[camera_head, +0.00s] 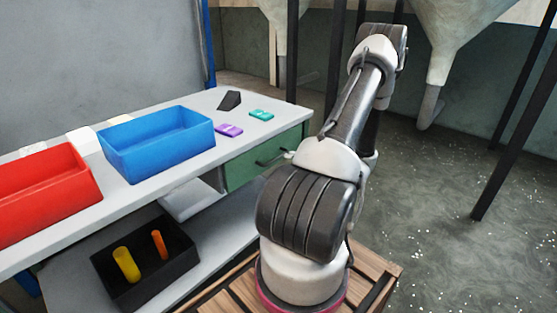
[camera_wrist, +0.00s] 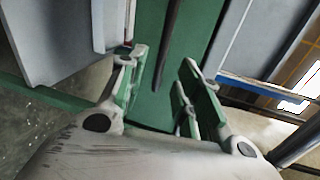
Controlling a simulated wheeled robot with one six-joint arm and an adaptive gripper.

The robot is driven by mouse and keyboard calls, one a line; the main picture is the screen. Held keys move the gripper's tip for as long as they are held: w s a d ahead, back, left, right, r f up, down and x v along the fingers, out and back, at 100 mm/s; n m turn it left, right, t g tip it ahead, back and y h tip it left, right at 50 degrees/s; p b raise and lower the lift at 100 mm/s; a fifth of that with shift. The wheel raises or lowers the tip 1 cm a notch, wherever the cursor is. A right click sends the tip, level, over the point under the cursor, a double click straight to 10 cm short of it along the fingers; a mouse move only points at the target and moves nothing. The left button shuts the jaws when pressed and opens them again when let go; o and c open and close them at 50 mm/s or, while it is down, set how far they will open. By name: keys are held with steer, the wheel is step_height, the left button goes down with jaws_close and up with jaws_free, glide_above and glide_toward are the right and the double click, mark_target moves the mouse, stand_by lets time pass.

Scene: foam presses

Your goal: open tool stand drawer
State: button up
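The tool stand drawer has a green front (camera_head: 243,171) under the right end of the white tabletop; it looks shut. Its dark bar handle (camera_head: 272,157) runs across the front. In the wrist view the green front (camera_wrist: 190,25) fills the middle, and the dark handle (camera_wrist: 171,40) reaches in from the top. My gripper (camera_wrist: 163,62) is open, its fingers on either side of the handle's line. I see no clear contact with the handle. In the head view my arm hides most of the gripper.
On the white tabletop (camera_head: 185,170) are a red bin (camera_head: 45,190), a blue bin (camera_head: 155,145), a dark wedge (camera_head: 230,100), a purple piece (camera_head: 229,130) and a teal piece (camera_head: 262,114). A black box (camera_head: 172,278) with yellow and orange cylinders is below. Dark posts (camera_head: 515,120) stand right.

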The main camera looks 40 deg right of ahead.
mark_target(279, 158)
steer(key=shift+n, duration=0.5)
steer(key=x, duration=0.8)
steer(key=shift+a+r, duration=0.1)
jaws_close()
